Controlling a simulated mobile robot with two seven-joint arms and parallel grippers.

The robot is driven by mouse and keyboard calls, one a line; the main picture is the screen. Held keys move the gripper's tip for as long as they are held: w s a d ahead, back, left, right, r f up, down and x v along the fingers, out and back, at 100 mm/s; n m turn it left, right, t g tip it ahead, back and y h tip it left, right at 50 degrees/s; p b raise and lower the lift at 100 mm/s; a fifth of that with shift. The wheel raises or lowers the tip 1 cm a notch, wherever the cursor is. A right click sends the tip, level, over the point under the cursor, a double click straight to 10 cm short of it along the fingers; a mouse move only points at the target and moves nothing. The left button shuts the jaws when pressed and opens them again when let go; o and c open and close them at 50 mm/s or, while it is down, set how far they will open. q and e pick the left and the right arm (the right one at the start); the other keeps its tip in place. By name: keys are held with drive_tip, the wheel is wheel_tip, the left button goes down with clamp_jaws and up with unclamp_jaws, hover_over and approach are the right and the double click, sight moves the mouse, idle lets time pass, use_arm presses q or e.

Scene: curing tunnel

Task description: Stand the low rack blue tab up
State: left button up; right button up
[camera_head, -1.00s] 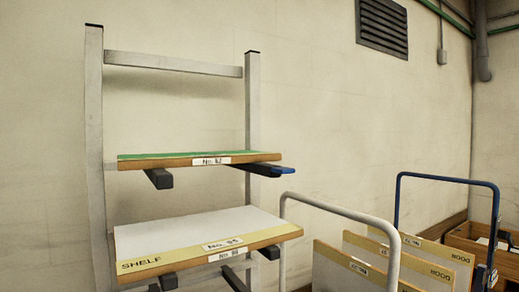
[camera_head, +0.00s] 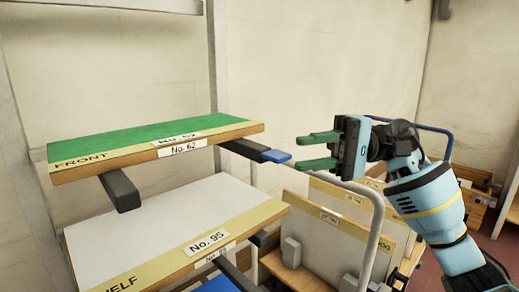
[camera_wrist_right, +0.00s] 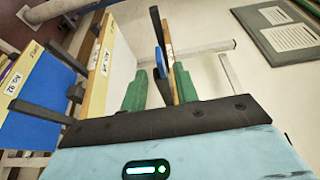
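The blue tab (camera_head: 275,156) is at the front end of a dark support arm (camera_head: 242,148) under the green-topped shelf (camera_head: 130,138). It lies flat, in line with the arm, rather than upright. My right gripper (camera_head: 300,153) is open, with green fingers, just right of the tab. Its fingertips point left at the tab, one higher and one lower in the picture. In the right wrist view the blue tab (camera_wrist_right: 159,62) shows edge-on between and beyond the open fingers (camera_wrist_right: 160,82). I cannot tell whether they touch it. My left gripper is not in view.
A white-topped shelf (camera_head: 160,225) sits below, with a blue surface (camera_head: 218,285) lower still. A cart with a pale curved handle (camera_head: 365,235) and upright boards (camera_head: 325,235) stands below my right gripper. A blue-handled cart (camera_head: 450,145) is behind my arm.

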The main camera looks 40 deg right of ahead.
sight(269, 159)
drive_tip(key=p+x, duration=0.1)
drive_tip(key=x, duration=0.5)
drive_tip(key=shift+a+r+p, duration=0.1)
drive_tip(key=shift+a+p, duration=0.1)
drive_tip(key=shift+p, duration=0.1)
drive_tip(key=shift+w+a, duration=0.2)
drive_tip(key=shift+a, duration=0.5)
drive_tip(key=shift+c, duration=0.3)
drive_tip(key=c, duration=0.5)
clamp_jaws()
